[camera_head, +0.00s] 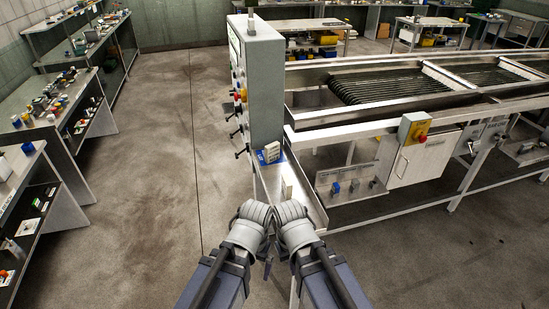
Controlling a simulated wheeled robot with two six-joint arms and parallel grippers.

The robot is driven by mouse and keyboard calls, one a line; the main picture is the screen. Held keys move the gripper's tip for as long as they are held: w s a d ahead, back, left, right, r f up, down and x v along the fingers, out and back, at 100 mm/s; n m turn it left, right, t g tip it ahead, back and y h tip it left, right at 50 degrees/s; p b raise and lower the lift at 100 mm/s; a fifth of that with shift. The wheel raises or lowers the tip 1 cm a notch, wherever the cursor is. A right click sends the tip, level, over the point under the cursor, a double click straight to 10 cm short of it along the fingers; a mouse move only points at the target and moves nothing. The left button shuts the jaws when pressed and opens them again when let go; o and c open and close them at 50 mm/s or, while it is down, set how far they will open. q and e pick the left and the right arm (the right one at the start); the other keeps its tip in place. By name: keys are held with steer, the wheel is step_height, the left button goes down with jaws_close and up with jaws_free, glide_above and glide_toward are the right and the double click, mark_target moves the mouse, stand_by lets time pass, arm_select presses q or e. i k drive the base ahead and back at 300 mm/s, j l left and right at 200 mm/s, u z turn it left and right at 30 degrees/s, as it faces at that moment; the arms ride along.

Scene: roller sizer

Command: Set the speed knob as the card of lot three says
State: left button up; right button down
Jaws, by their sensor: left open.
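A tall grey control cabinet (262,85) stands at the left end of the roller machine. Several dark knobs and handles, with red and yellow parts, stick out of its left face, seen edge-on; I cannot tell which is the speed knob or how it is set. A blue item with a pale block (269,153) lies on the steel ledge by the cabinet; I cannot read a lot card. My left gripper (252,222) is open, low in front of the ledge and apart from the knobs. My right gripper (293,222) is beside it, its fingers not clear.
The roller sizer (385,85) runs to the right. A yellow box with a red button (414,128) is on its front rail. A small panel with knobs (347,186) hangs below. Loaded benches (64,110) line the left wall. The floor between (160,150) is clear.

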mark_target(238, 109)
steer(key=j, duration=0.9)
steer(key=i+j, duration=0.5)
steer(key=i, duration=0.2)
steer(key=i+j+z, duration=0.1)
steer(key=i+j, duration=0.35)
steer(key=i, duration=0.3)
steer(key=i+j, duration=0.55)
steer(key=i, duration=0.15)
steer(key=l+z, duration=0.05)
